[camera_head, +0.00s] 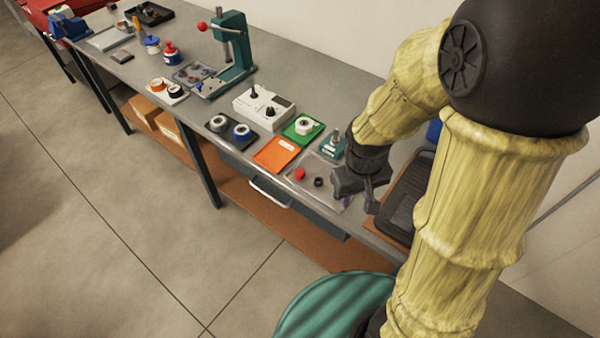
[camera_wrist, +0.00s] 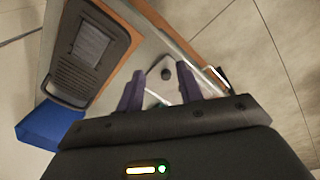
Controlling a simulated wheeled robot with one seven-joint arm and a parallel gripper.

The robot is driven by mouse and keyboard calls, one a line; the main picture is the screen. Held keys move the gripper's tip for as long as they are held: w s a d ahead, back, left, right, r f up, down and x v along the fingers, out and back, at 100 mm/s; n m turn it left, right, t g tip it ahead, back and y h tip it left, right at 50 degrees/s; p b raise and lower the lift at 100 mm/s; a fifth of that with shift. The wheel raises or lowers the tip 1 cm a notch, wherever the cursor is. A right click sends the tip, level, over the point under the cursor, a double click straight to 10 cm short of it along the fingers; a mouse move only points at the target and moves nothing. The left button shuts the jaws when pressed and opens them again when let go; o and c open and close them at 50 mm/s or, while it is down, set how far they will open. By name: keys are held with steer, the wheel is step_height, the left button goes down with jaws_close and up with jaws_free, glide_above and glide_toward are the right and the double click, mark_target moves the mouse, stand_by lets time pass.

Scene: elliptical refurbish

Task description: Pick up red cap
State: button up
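The red cap (camera_head: 299,174) is small and round and sits on a pale, clear-looking tray (camera_head: 322,163) on the workbench. A black round part (camera_head: 319,182) sits just right of it. My gripper (camera_head: 356,199) is to the right of both, apart from the red cap and over the right side of the tray area. In the wrist view my gripper (camera_wrist: 160,82) has its two purple fingers spread with nothing held between them. A dark round part (camera_wrist: 166,73) shows beyond the fingertips. I cannot make out the red cap in the wrist view.
An orange tray (camera_head: 277,154) and a green tray (camera_head: 303,131) lie left of and behind the clear tray. A small teal press (camera_head: 333,144) stands behind it. A black case (camera_wrist: 90,50) lies right of my gripper in the head view. The bench's front edge is close.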

steer(key=w+a+f+n+h, duration=0.2)
steer(key=a+f+n+h, duration=0.6)
steer(key=a+f+n, duration=0.4)
steer(key=w+a+f+n+t+h, duration=0.1)
steer(key=a+n+t, duration=1)
steer(key=n+t, duration=0.1)
steer(key=shift+w+a+n, duration=0.2)
steer(key=shift+a+n, duration=0.1)
steer(key=shift+n, duration=0.2)
steer(key=p, duration=0.4)
glide_toward(300, 173)
steer(key=x, duration=0.3)
steer(key=shift+w+r, duration=0.1)
steer(key=shift+r, duration=0.05)
steer(key=shift+w+d+f, duration=0.15)
steer(key=shift+w+f, duration=0.05)
steer(key=shift+w, duration=0.05)
